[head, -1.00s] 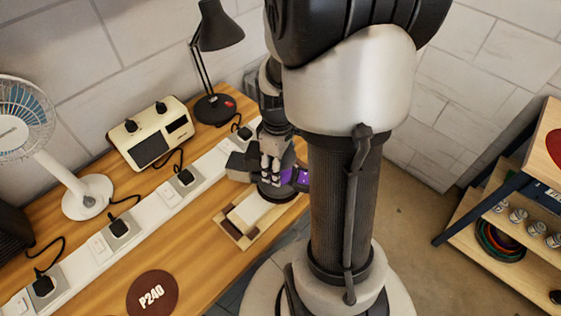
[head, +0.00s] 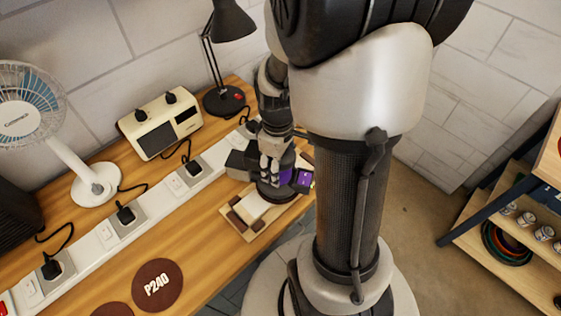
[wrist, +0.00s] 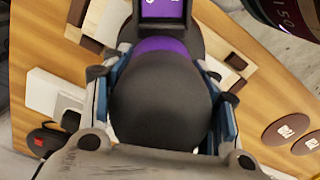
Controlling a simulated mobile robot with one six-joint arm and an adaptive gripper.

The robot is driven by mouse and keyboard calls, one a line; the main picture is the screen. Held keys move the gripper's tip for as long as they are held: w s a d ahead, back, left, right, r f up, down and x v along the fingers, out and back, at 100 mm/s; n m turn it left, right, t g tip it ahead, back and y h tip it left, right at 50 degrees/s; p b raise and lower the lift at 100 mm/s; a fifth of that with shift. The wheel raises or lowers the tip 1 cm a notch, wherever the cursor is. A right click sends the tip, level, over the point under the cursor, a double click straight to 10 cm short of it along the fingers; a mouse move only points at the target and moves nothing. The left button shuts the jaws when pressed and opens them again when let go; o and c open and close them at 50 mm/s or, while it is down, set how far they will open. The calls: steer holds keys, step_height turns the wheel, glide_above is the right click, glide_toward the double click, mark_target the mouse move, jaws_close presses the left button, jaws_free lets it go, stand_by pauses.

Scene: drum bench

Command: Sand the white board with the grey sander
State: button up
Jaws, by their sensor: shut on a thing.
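My gripper (head: 270,168) is shut on the grey sander, whose dark round pad (head: 278,193) and purple-sided rear part (head: 302,180) show in the head view. In the wrist view the sander's dark rounded body (wrist: 160,105) fills the middle between my fingers, with a purple band above it. The white board (head: 251,207) lies in a wooden holder (head: 230,222) with brown blocks at its edges. The sander is over the board and hides much of it. I cannot tell whether the pad touches the board.
A long white power strip (head: 150,209) with several plugs runs behind the holder. A lamp (head: 226,100), a cream device (head: 160,125) and a fan (head: 95,185) stand at the back. Brown P240 discs (head: 157,285) lie at the front. Shelves (head: 500,225) stand right.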

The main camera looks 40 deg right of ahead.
steer(key=shift+a, duration=0.8)
steer(key=shift+s+a+r, duration=0.1)
steer(key=shift+a, duration=1.8)
steer(key=shift+s+a, duration=0.15)
steer(key=shift+a, duration=0.8)
steer(key=shift+s+a+f, duration=0.25)
steer(key=shift+a+f, duration=0.05)
steer(key=shift+a, duration=0.4)
steer(key=shift+d, duration=0.3)
